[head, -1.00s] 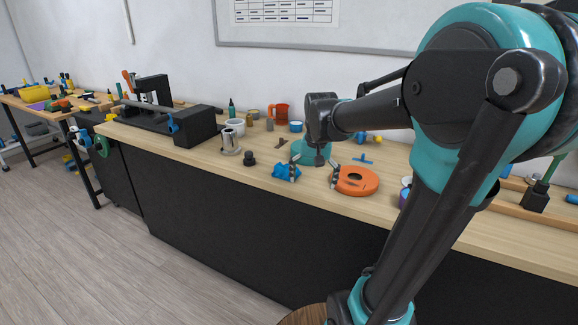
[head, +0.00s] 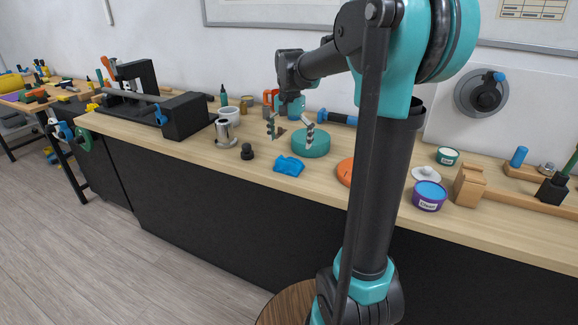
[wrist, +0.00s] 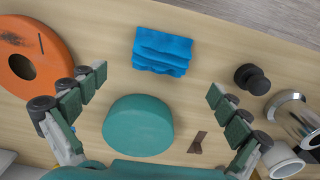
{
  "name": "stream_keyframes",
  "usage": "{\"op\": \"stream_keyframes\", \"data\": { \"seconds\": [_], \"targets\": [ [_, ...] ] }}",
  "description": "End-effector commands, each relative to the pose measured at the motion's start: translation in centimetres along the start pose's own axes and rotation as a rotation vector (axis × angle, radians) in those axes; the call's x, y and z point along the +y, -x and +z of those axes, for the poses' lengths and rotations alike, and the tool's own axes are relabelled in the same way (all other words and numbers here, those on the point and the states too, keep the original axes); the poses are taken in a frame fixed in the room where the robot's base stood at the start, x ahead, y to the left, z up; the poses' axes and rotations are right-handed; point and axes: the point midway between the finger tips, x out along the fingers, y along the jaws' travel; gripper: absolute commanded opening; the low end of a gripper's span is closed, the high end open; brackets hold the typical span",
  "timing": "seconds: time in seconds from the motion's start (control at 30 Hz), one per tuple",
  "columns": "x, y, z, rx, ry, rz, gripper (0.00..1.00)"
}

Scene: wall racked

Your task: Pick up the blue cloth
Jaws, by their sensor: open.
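The blue cloth (head: 289,166) lies crumpled on the wooden bench top near its front edge. In the wrist view the cloth (wrist: 162,52) is at the upper middle, beyond the fingertips and fully visible. My gripper (head: 291,134) is open and empty, raised above the bench behind the cloth, close to a teal round disc (head: 311,146). In the wrist view the open fingers of my gripper (wrist: 156,84) stand wide apart, with the teal disc (wrist: 138,125) between them and the cloth ahead.
An orange disc (wrist: 32,58) lies left of the cloth in the wrist view. A black knob (head: 247,152) and a metal pot (head: 226,133) stand left of the cloth in the head view. Bare wood surrounds the cloth; the bench's front edge (head: 259,178) is close.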

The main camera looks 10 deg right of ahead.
Motion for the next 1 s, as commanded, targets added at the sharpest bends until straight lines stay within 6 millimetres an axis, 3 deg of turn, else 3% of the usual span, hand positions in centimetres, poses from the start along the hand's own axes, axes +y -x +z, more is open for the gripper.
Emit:
{"op": "stream_keyframes", "data": {
  "seconds": [0.1, 0.37, 0.63, 0.93, 1.0],
  "targets": [
    [0.0, -1.6, 0.0, 0.0, 0.0, 0.0, 1.0],
    [-0.1, -3.3, 0.0, 0.0, 0.001, 0.0, 1.0],
    [-0.2, -6.9, 0.1, 0.0, 0.001, 0.0, 1.0],
    [-0.2, -7.5, 0.1, 0.0, 0.001, 0.0, 1.0],
    [-0.2, -7.5, 0.1, 0.0, 0.001, 0.0, 0.94]
  ]
}}
